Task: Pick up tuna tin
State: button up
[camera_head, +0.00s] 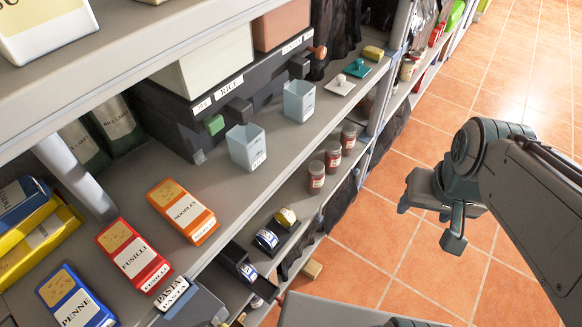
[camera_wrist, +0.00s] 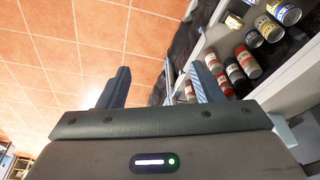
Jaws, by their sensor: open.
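Several short tins sit on the lower shelf in the head view: one with a blue and white label (camera_head: 265,239), one with a yellow label (camera_head: 286,217), and a dark-sided one (camera_head: 246,271). Tins also show at the upper right of the wrist view, including a blue and yellow one (camera_wrist: 285,12) and a blue-banded one (camera_wrist: 269,30). Their print is too small to tell which is tuna. My gripper (camera_head: 432,217) is open and empty over the tiled floor, right of the shelves and apart from the tins. Its two fingers (camera_wrist: 160,75) stand wide apart in the wrist view.
The upper shelf (camera_head: 215,222) overhangs and holds a noodles box (camera_head: 184,211), a fusilli box (camera_head: 133,256), a penne box (camera_head: 75,297) and pale cups (camera_head: 299,100). The tiled floor (camera_head: 375,225) is mostly clear.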

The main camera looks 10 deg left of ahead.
aim_at(266, 238)
jog(key=u, duration=0.35)
jog(key=k, duration=0.25)
jog(key=u, duration=0.95)
jog(key=i, duration=0.3)
jog(key=u, duration=1.9)
jog(key=k, duration=0.8)
jog(key=z, duration=1)
jog(key=i, duration=0.35)
jog(key=u, duration=0.05)
